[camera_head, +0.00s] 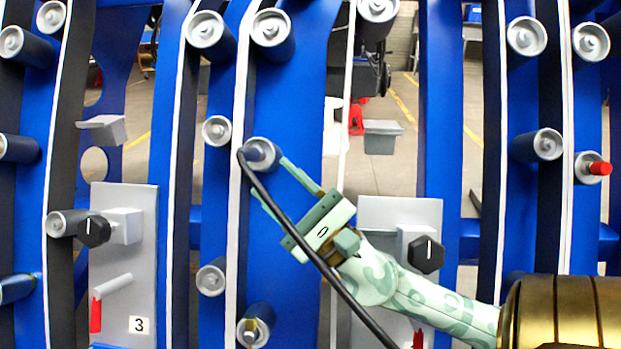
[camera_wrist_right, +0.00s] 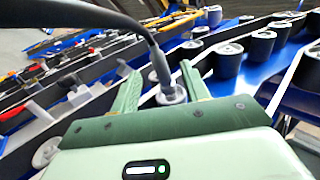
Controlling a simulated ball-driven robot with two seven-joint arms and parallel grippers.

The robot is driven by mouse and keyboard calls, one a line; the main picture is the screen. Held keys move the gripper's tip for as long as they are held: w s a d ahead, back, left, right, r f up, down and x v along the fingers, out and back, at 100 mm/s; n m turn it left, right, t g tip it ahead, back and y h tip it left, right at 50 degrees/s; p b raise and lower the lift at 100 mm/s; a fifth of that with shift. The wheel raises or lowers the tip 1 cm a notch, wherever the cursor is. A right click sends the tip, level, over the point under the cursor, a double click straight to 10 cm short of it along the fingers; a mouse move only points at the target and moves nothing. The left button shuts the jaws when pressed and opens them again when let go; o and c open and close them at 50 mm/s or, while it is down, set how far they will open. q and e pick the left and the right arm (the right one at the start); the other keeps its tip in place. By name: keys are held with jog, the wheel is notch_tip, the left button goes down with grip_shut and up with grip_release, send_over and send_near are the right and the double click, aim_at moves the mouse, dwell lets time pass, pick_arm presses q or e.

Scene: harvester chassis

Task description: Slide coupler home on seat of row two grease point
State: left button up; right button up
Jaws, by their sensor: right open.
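The coupler (camera_head: 250,154) is a small dark grey cylinder on the end of a thick black hose (camera_head: 300,235). Its end meets the pale face of a round grey fitting, the seat (camera_head: 267,148), on a blue upright; I cannot tell how fully it sits. In the right wrist view the coupler (camera_wrist_right: 159,68) stands against the seat's pale ring (camera_wrist_right: 171,96). My right gripper (camera_head: 270,177) is open, its green fingers either side of the coupler and seat with visible gaps. It also shows in the wrist view (camera_wrist_right: 160,84). My left gripper is not in view.
Several similar grey fittings (camera_head: 205,30) stick out from the blue uprights. A grey panel marked 3 (camera_head: 142,270) with a black knob (camera_head: 94,231) is at the left; another panel (camera_head: 375,212) with a knob (camera_head: 426,254) is behind my right arm. The hose crosses over my gripper.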

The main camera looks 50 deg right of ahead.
jog(key=v, duration=0.8)
jog(key=shift+s, duration=0.2)
dwell(0.5)
